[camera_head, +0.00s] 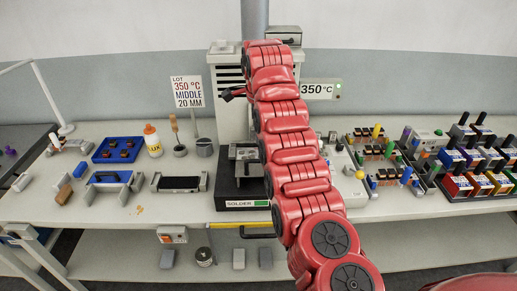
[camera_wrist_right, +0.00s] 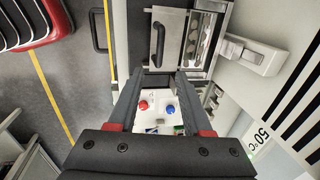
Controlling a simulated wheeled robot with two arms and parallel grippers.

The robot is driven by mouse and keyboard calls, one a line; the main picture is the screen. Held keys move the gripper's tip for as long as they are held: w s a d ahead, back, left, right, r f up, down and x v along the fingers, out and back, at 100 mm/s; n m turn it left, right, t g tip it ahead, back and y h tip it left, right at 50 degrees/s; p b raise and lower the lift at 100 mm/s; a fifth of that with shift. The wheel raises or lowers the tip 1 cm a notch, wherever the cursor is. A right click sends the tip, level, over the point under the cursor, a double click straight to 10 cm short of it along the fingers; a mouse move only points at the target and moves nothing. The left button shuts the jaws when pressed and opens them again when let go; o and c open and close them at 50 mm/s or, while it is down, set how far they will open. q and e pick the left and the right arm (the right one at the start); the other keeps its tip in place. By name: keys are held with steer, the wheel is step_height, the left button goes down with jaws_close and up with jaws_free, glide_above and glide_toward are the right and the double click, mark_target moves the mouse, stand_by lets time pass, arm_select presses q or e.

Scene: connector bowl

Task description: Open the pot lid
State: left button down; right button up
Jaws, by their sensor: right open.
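The solder pot stands on a black base (camera_head: 228,194) labelled SOLDER at the middle of the bench. My red right arm hides its right side in the head view. A grey metal lid (camera_wrist_right: 172,32) with a dark bar handle (camera_wrist_right: 157,45) shows at the top of the right wrist view; it looks flat and closed. My right gripper (camera_wrist_right: 159,80) is open and empty, with its fingertips short of the handle and apart from it. In the head view, a dark part of this gripper (camera_head: 233,93) shows above and left of the pot. My left gripper is not in view.
A tall pale machine (camera_head: 228,110) stands behind the pot, with a 350 °C display (camera_head: 317,89) at right. Connector racks and coloured bins (camera_head: 458,187) fill the right. Bare bench (camera_head: 180,210) lies front left.

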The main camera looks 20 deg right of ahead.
steer(key=r, duration=0.2)
steer(key=s+r, duration=0.1)
steer(key=r, duration=0.1)
steer(key=shift+a+r, duration=0.15)
steer(key=shift+r, duration=0.25)
